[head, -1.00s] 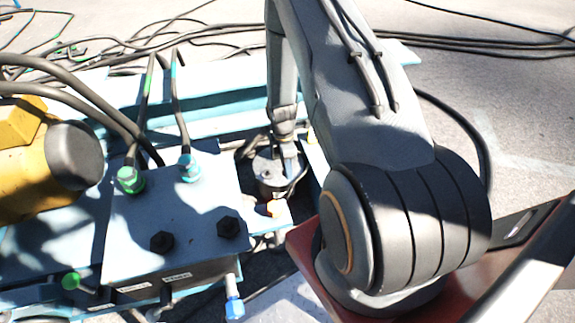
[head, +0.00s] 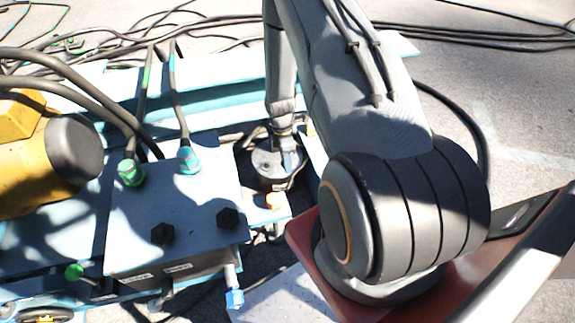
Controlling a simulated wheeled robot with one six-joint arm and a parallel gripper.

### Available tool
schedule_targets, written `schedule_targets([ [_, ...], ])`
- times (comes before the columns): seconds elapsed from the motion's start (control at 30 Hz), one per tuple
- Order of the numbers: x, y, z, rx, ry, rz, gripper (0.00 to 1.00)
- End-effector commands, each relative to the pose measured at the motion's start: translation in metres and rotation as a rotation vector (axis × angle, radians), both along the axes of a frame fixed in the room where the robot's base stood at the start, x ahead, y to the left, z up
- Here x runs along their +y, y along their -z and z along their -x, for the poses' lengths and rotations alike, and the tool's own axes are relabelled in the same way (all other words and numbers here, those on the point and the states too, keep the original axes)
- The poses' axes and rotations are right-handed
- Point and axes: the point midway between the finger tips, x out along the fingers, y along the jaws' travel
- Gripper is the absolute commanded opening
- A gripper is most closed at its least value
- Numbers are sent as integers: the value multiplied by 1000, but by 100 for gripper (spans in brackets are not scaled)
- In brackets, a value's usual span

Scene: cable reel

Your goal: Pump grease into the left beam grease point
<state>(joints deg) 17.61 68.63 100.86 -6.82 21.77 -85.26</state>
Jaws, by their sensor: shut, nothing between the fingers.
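My arm reaches up from the lower right and folds down at the centre of the head view. My gripper (head: 284,172) is at its lower end, low over a gap in the light-blue frame, seen from above and behind. It is shut and empty; its fingertips are largely hidden. I cannot tell which, if either, is the left beam grease point. I cannot tell whether my gripper touches anything.
A light-blue block (head: 190,215) with black bolts and green and teal hose fittings stands left of the gripper. A yellow motor (head: 25,165) is farther left. Black hoses (head: 90,85) loop above. A blue-capped fitting (head: 235,298) sticks out below.

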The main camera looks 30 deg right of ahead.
Motion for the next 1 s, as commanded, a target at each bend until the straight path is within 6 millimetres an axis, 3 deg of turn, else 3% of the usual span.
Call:
schedule_targets([
  [0.6,19,-100,43,0,-2,1,0],
  [1.0,22,-113,51,1,-1,0,0],
])
